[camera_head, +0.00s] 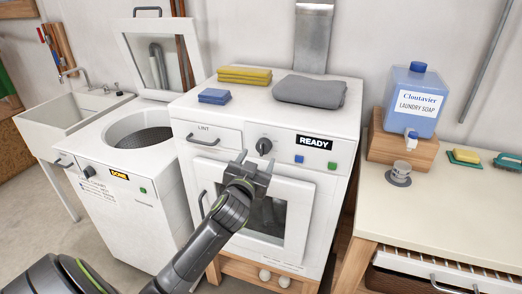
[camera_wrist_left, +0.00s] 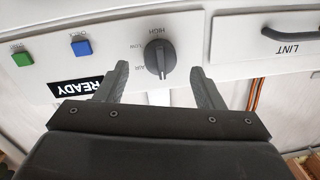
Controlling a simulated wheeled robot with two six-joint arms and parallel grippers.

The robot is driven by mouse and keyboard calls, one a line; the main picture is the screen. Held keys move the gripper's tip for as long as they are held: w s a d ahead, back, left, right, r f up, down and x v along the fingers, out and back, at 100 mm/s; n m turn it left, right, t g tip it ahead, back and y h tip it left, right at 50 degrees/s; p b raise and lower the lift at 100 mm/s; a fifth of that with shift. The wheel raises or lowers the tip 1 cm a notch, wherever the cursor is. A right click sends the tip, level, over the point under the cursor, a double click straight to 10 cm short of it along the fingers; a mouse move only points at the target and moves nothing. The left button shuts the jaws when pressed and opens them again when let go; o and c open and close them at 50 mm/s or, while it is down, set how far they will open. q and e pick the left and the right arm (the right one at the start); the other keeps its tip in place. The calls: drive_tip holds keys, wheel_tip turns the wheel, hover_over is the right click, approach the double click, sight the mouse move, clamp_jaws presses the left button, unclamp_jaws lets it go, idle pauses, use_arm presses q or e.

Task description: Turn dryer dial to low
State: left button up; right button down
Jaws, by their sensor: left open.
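The dryer (camera_head: 340,160) stands in the middle of the head view with its door shut. Its dark round dial (camera_head: 264,146) sits on the white front panel, left of the READY display. My left gripper (camera_head: 252,166) is open just in front of the panel, slightly below and left of the dial in the head view. In the left wrist view, which appears upside down, the dial (camera_wrist_left: 160,57) shows between the open fingers (camera_wrist_left: 160,72), with gaps on both sides. HIGH, LOW and AIR are printed around it. Its ridge runs roughly up and down; which end points is unclear.
A blue button (camera_head: 299,159) and a green button (camera_head: 332,166) sit right of the dial, near the READY display (camera_head: 314,142). The lint drawer (camera_head: 207,134) is to the left. The washer (camera_head: 120,180) stands left with its lid up. A table (camera_head: 440,205) stands right.

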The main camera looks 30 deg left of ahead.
sight(261, 152)
use_arm(q)
drive_tip(key=shift+x, duration=2.2)
drive_tip(key=c, duration=1)
drive_tip(key=shift+p, duration=0.3)
